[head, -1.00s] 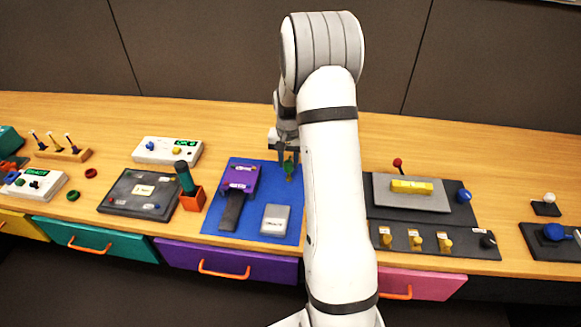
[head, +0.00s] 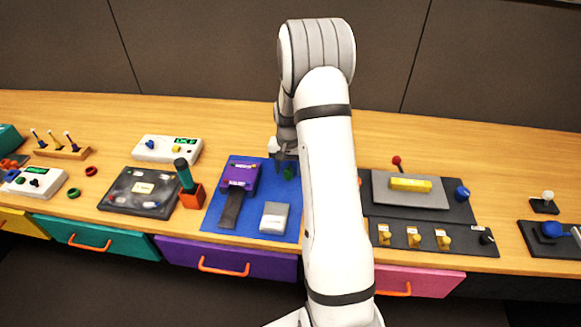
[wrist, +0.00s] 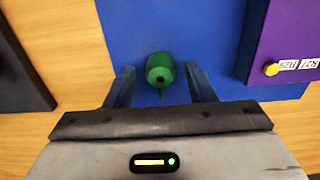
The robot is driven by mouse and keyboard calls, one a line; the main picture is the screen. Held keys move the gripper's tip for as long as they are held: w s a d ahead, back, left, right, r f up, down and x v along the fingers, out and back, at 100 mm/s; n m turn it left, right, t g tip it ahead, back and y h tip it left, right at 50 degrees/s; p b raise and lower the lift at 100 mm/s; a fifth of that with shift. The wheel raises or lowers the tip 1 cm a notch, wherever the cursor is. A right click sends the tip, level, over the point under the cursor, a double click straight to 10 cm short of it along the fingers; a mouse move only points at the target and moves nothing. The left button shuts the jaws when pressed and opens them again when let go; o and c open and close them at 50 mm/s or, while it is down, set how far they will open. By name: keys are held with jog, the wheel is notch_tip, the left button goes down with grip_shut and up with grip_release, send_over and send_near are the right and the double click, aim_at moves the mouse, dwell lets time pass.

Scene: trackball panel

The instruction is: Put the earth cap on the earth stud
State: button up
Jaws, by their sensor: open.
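A green rounded piece (wrist: 160,70) with a dark hole in its end, which looks like the earth cap, is at the blue mat (wrist: 215,25). In the wrist view it lies between the two fingers of my gripper (wrist: 158,68), with a gap on each side. The fingers are open. A small green tip shows below the piece. In the head view the green piece (head: 289,173) is just under my gripper (head: 285,162), partly hidden by it. I cannot make out the earth stud apart from this piece.
A purple unit (head: 239,177) stands on the mat beside the gripper, and a grey box (head: 274,217) is nearer the front. My arm hides the table to the right of the mat. A grey panel with a yellow bar (head: 410,185) lies beyond it.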

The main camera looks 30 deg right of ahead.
aim_at(288, 169)
jog(key=shift+r, duration=0.1)
notch_tip(288, 169, up, 12)
jog(key=s+a+r+n+t, duration=0.1)
jog(key=s+a+r+n, duration=0.2)
jog(key=s+a+r, duration=0.8)
jog(key=s+a+n+t, duration=0.1)
jog(key=s+a+n, duration=0.1)
jog(key=s, duration=0.5)
jog(key=s+a+f+n, duration=0.1)
jog(key=s+a, duration=0.1)
jog(key=s, duration=0.6)
jog(key=shift+s+a+n+t+b, duration=0.25)
jog(key=shift+a+n+t+b, duration=0.05)
jog(key=shift+n+t, duration=0.1)
jog(key=shift+w, duration=0.1)
